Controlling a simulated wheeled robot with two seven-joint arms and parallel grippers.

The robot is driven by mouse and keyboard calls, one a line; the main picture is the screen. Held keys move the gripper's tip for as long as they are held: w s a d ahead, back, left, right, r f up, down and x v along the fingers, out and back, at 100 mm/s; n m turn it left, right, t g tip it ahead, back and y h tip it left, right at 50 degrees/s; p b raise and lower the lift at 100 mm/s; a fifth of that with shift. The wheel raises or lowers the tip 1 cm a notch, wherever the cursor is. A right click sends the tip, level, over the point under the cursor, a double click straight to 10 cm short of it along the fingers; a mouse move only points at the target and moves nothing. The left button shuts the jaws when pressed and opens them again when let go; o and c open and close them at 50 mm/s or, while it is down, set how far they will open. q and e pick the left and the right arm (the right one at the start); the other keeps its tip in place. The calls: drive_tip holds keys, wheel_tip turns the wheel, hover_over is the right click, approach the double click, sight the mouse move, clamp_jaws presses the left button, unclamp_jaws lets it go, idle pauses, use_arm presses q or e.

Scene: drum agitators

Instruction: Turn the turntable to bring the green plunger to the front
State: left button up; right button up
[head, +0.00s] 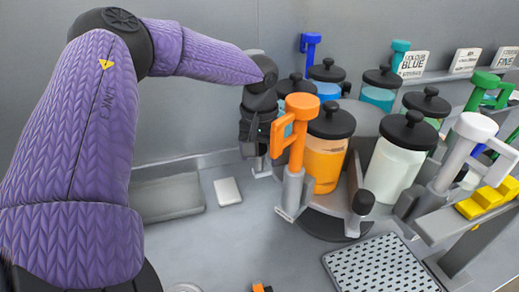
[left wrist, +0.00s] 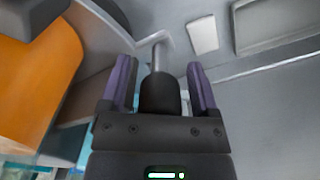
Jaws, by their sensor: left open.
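The turntable (head: 352,190) carries several jars with black lids and coloured plungers. The orange plunger (head: 298,120) and orange jar (head: 323,165) are at the front left, and the white plunger (head: 472,140) is at the right front. My left gripper (head: 256,148) is beside the turntable's left edge, behind the orange plunger. In the left wrist view the open gripper (left wrist: 160,85) has its fingers either side of a black knob (left wrist: 160,95) on a metal rod, with gaps visible. My right gripper is out of view.
Another black knob (head: 363,203) projects at the turntable's front. A perforated tray (head: 382,266) lies at the front, and a yellow part (head: 488,198) sits at the right. A small white plate (head: 228,191) lies on the left counter. Label cards (head: 413,64) stand behind.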

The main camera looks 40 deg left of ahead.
use_arm(q)
clamp_jaws()
drive_tip(key=shift+r, duration=0.1)
idle(1.2)
